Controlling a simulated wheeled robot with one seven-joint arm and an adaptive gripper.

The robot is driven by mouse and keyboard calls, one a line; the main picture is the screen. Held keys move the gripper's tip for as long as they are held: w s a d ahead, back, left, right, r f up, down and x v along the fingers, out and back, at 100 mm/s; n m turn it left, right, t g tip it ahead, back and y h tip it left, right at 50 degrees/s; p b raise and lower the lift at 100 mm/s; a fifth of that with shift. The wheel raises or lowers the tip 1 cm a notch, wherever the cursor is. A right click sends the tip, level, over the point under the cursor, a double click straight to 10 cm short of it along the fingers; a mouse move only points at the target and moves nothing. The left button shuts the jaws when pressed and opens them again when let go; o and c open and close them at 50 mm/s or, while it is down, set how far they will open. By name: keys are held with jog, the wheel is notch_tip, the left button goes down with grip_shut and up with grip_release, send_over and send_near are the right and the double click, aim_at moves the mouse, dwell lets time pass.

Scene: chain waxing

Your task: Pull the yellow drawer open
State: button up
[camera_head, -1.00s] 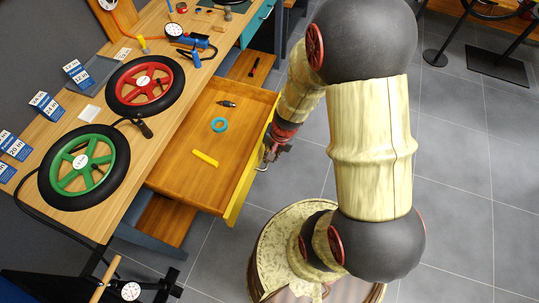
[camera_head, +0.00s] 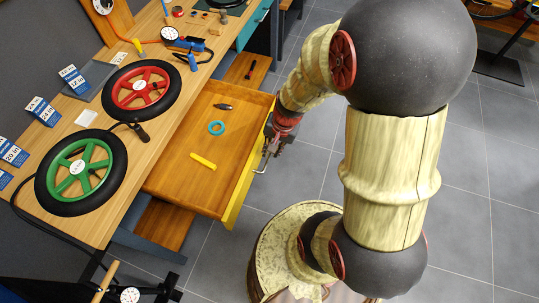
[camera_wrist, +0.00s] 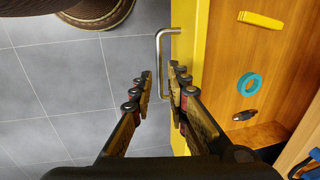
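The yellow drawer stands open, pulled well out from under the workbench. Its yellow front (camera_head: 243,187) faces the floor on the right, and the front also shows in the wrist view (camera_wrist: 190,45). A metal bar handle (camera_wrist: 159,52) sticks out from the front; it also shows in the head view (camera_head: 260,168). My gripper (camera_head: 270,150) is at this handle. In the wrist view my gripper (camera_wrist: 160,72) has its fingers apart, one on each side of the handle bar, with gaps visible. Whether either finger touches the bar is hard to tell.
Inside the drawer lie a teal ring (camera_head: 216,128), a yellow stick (camera_head: 203,161) and a small dark tool (camera_head: 223,106). The workbench (camera_head: 160,125) holds a red wheel (camera_head: 142,84) and a green wheel (camera_head: 80,165). Grey floor (camera_head: 300,180) is clear beyond the drawer front.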

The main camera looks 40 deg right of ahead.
jog(key=shift+s+d+r, duration=0.1)
jog(key=shift+s+r, duration=0.05)
jog(key=shift+r, duration=0.7)
jog(key=shift+s+d+r, duration=0.1)
jog(key=shift+r, duration=0.75)
jog(key=shift+s+d+r, duration=0.1)
jog(key=shift+s+r, duration=0.05)
jog(key=shift+r, duration=0.7)
jog(key=s+a+r+n+t, duration=0.1)
jog(key=s+a+r+n, duration=0.1)
jog(key=r, duration=0.5)
jog(key=s+a+r+n+t, duration=0.1)
jog(key=a+r+n, duration=0.3)
jog(key=r, duration=0.4)
jog(key=s+a+r+n+t+h, duration=0.1)
jog(key=s+a+r+n, duration=0.2)
jog(key=r, duration=0.5)
jog(key=shift+a+n+t, duration=0.4)
jog(key=shift+a+n, duration=0.05)
jog(key=shift+n, duration=0.35)
